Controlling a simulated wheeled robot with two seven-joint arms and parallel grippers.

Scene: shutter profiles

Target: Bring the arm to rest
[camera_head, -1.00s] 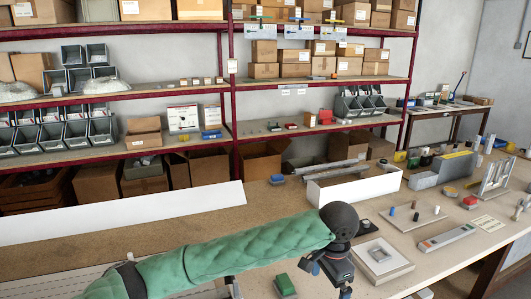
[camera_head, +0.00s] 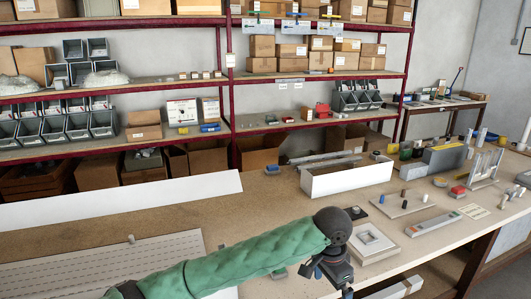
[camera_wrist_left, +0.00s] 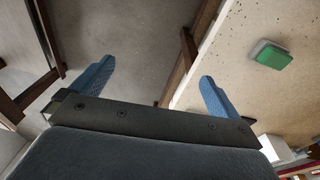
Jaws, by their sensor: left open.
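My left arm, in a green quilted sleeve, reaches across the workbench (camera_head: 150,215) in the head view. Its gripper (camera_head: 332,283) hangs down near the bench's front edge. In the left wrist view the two blue fingers of this gripper (camera_wrist_left: 156,74) are wide apart with nothing between them. Grey floor and the bench edge show past them. A green block (camera_wrist_left: 270,54) lies on the bench to the right of the fingers, apart from them. In the head view the arm mostly hides this block. My right gripper is in neither view.
A long white open box (camera_head: 345,182) stands behind the gripper. A white square frame (camera_head: 373,245) lies right of the gripper. A pale slotted panel (camera_head: 100,262) lies at left. Several small parts stand at right. Shelves with cartons (camera_head: 262,66) line the wall.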

